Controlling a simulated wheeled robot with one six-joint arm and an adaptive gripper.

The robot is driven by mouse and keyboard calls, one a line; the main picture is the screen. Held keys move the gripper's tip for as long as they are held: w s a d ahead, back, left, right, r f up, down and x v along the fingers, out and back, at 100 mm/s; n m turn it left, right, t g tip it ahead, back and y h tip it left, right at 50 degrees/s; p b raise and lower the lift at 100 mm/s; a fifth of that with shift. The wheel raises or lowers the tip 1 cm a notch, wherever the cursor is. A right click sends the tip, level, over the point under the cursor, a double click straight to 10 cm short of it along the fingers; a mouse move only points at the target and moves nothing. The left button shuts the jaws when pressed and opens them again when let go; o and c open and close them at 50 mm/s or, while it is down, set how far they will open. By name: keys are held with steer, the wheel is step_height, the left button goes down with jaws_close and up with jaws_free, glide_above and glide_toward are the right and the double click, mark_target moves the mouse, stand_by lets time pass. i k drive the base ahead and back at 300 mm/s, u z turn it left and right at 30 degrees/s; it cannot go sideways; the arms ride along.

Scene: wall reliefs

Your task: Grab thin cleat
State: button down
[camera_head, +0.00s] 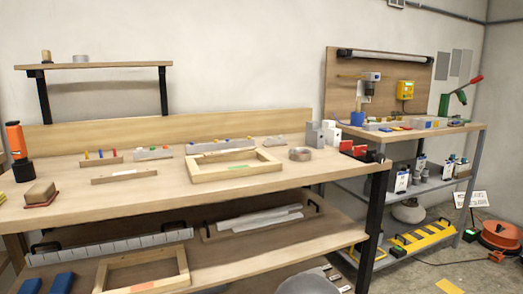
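A narrow wooden strip (124,177) lies near the front of the left workbench's top and looks like the thin cleat. It has a small white patch on its upper side. A second short wooden strip (101,162) with small coloured pieces on it lies just behind. I cannot tell for sure which one is the cleat. My gripper is not in view.
The workbench (280,184) also holds a wooden frame (206,174), a tape roll (300,154), a sanding block (40,193) and an orange-black tool (17,150). A second bench (440,130) stands right. An orange reel (500,235) lies on the floor.

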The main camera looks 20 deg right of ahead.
mark_target(236, 150)
steer(key=u, duration=0.2)
steer(key=k, duration=0.35)
steer(key=z, duration=1.1)
steer(key=i, duration=1.25)
steer(key=u, duration=0.35)
